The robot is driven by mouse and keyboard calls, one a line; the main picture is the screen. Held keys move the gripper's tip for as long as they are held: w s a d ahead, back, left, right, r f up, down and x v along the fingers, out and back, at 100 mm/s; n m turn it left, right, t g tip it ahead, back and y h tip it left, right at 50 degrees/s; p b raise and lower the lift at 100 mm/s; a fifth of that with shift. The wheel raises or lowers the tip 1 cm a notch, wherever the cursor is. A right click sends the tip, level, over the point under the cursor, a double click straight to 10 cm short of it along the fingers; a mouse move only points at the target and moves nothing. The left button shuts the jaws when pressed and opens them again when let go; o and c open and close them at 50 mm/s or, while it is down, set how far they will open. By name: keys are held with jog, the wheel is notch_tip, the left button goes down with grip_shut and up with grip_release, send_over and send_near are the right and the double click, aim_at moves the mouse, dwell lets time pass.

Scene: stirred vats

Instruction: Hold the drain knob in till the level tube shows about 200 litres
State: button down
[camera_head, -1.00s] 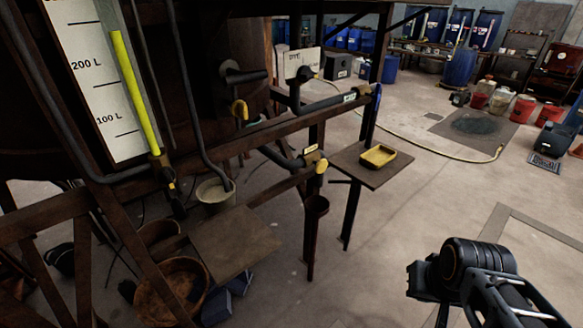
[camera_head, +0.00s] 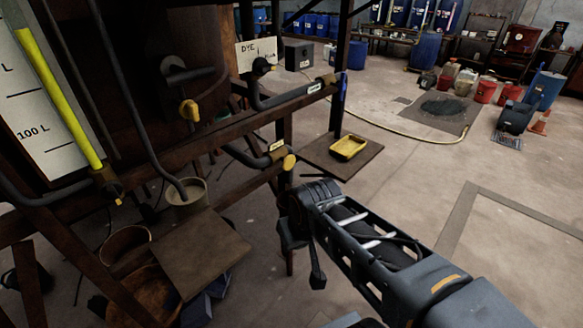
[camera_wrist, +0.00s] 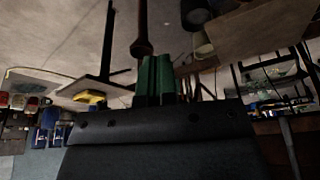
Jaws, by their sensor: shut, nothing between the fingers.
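The level tube (camera_head: 60,98) is a yellow-green column on a white scale (camera_head: 40,150) at the left. Its top stands well above the 100 L mark and the mark above that. A round yellow knob (camera_head: 289,162) ends a dark labelled pipe low on the vat frame. Another yellow-tipped fitting (camera_head: 189,110) sits higher and to the left. The labels are too small to read, so I cannot tell which is the drain knob. My gripper's green fingers (camera_wrist: 156,78) are together and empty in the wrist view. In the head view my arm's end is below the round yellow knob, apart from it.
A yellow tray (camera_head: 348,147) sits on a small brown shelf (camera_head: 362,160) right of the knob. A bucket (camera_head: 187,190) and a brown board (camera_head: 195,245) are at lower left. A hose (camera_head: 400,134) crosses the floor. Open floor lies at the right.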

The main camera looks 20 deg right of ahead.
jog(key=w+f+m+y+b, duration=0.3)
jog(key=w+f+m+y, duration=0.2)
jog(key=w+m+y, duration=0.65)
jog(key=w+d+f+m+t+h+b, duration=0.1)
jog(key=w+d+m+t, duration=0.2)
jog(key=d+m+t, duration=0.3)
jog(key=w+d+f+m+t+h+b, duration=0.1)
jog(key=w+d+m+t+h, duration=0.1)
jog(key=d+m+t, duration=0.5)
jog(key=w+d+m, duration=0.1)
jog(key=d+m, duration=0.4)
jog(key=m, duration=0.1)
jog(key=shift+w+d, duration=0.15)
jog(key=shift+d, duration=0.2)
jog(key=shift+f, duration=0.1)
